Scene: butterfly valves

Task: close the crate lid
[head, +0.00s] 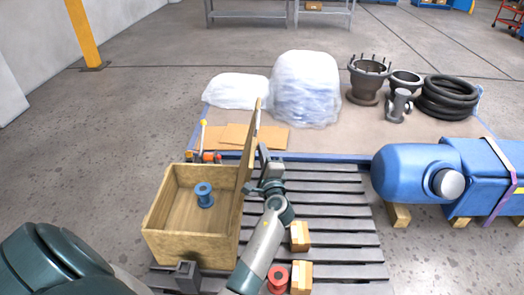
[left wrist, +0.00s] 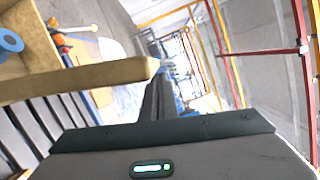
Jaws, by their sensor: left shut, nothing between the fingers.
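The open wooden crate (head: 162,226) stands on the dark slatted pallet, with a blue spool (head: 204,194) inside. Its lid (head: 247,165) stands roughly upright along the crate's right side, seen nearly edge-on. My left gripper (head: 264,153) is shut and empty, just right of the lid, on its outer side. I cannot tell whether it touches the lid. In the left wrist view, the shut fingers (left wrist: 158,92) point away beside a wooden edge (left wrist: 100,77), and part of the blue spool (left wrist: 9,40) shows at the left. My right gripper is not in view.
The pallet (head: 335,215) has free slats to the right. Small wooden blocks (head: 300,236) and a red spool (head: 277,278) lie near my left forearm. Behind are cardboard sheets (head: 265,137) and plastic-wrapped bundles (head: 305,88). A blue tank (head: 415,170) stands at the right.

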